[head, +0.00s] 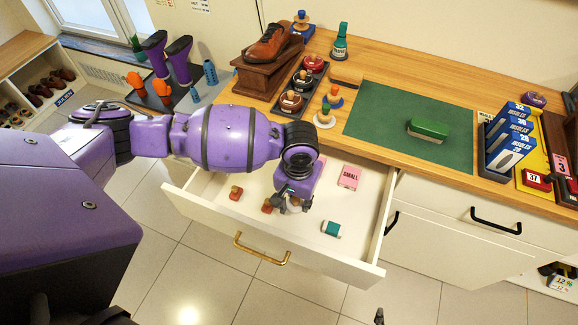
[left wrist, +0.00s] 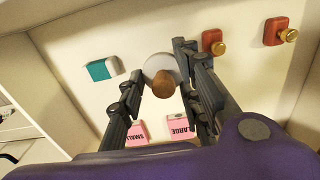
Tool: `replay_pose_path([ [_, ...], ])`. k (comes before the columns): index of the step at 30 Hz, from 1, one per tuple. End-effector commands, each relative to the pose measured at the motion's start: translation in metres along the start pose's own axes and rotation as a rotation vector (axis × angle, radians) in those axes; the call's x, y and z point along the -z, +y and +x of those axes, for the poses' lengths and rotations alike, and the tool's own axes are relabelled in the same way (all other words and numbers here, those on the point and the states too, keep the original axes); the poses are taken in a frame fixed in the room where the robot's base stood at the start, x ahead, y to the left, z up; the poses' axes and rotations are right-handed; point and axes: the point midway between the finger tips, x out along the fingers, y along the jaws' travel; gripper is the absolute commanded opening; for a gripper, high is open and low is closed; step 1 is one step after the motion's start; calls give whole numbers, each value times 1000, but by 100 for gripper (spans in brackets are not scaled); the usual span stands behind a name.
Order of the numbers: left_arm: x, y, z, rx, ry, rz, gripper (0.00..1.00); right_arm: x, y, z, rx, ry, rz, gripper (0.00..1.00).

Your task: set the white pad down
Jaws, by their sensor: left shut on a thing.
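The white pad (left wrist: 156,62) is a round white disc with a brown wooden knob. In the left wrist view it sits between the fingers of my left gripper (left wrist: 168,98), which is shut on it. In the head view my left gripper (head: 291,203) points down inside the open drawer (head: 225,215) and hides the pad. I cannot tell whether the pad touches the drawer floor.
In the drawer are red pads with knobs (head: 235,193), a teal-and-white block (head: 331,229) and pink boxes marked SMALL (head: 349,177) and LARGE (left wrist: 181,128). The counter above holds a green mat (head: 385,125), a green brush (head: 428,129) and a brown shoe (head: 268,43) on a wooden stand.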

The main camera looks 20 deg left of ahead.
Motion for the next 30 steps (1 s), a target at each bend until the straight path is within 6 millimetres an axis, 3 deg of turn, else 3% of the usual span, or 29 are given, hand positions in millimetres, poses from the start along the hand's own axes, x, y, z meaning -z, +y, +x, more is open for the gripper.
replay_pose_path([
  [4, 0, 0, 29, 1, -1, 1, 14, -8, 2, 1, -3, -10, -1, 50],
  [11, 1, 0, 48, 0, 1, 0, 14, -14, 3, 1, -4, -19, -3, 50],
  [18, 1, 0, 80, 1, 1, 1, 14, -22, 4, 3, -5, -28, -10, 50],
  [30, 1, 0, 84, -1, 3, 0, 14, -18, 5, 3, -6, -21, -11, 50],
])
